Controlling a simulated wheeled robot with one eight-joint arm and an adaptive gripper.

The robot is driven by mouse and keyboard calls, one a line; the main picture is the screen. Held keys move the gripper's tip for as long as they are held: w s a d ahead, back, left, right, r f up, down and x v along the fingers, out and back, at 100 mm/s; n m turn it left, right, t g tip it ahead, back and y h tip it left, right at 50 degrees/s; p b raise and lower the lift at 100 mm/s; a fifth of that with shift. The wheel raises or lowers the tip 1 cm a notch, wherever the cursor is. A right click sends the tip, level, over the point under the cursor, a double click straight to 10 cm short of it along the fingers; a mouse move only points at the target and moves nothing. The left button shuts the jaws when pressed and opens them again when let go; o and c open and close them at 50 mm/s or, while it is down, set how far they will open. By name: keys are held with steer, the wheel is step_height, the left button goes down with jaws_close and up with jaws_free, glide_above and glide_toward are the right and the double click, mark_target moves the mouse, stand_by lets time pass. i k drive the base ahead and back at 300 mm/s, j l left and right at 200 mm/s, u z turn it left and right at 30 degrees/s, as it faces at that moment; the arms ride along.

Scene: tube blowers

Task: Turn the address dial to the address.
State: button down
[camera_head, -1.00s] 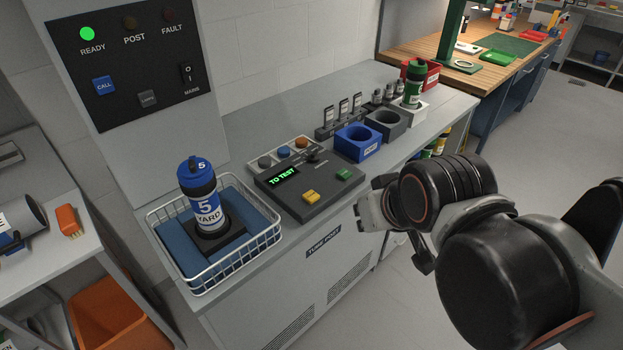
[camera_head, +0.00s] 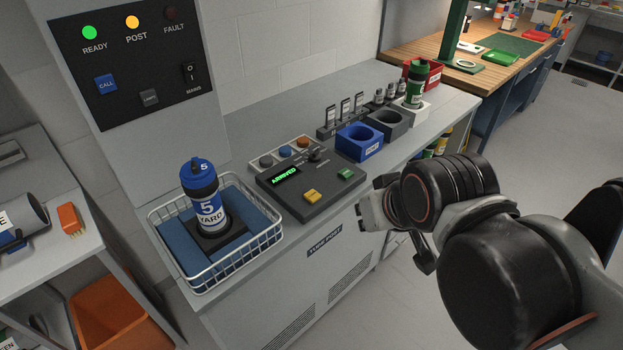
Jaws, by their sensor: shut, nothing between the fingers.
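The address dial looks to be the small dark knob (camera_head: 316,156) at the back of the grey control box (camera_head: 325,205); its setting is too small to read. The box's green display (camera_head: 285,175) reads ARRIVED. A yellow button (camera_head: 312,196) and a green button (camera_head: 345,174) sit on its top. A blue-capped carrier (camera_head: 207,203) marked 5 YARD stands upright in the wire basket (camera_head: 225,262) to the left. My gripper (camera_head: 363,212) is shut and empty, to the right of the box and apart from it, in front of the counter edge.
The wall panel (camera_head: 135,60) has READY and POST lamps lit, FAULT dark. A blue holder (camera_head: 359,142), a grey holder (camera_head: 388,123) and a green carrier (camera_head: 415,84) stand to the right along the counter. An orange bin (camera_head: 105,315) is at lower left.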

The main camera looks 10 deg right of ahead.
mark_target(315, 157)
steer(key=i+l+z, duration=0.2)
steer(key=i+l, duration=0.4)
steer(key=i, duration=0.15)
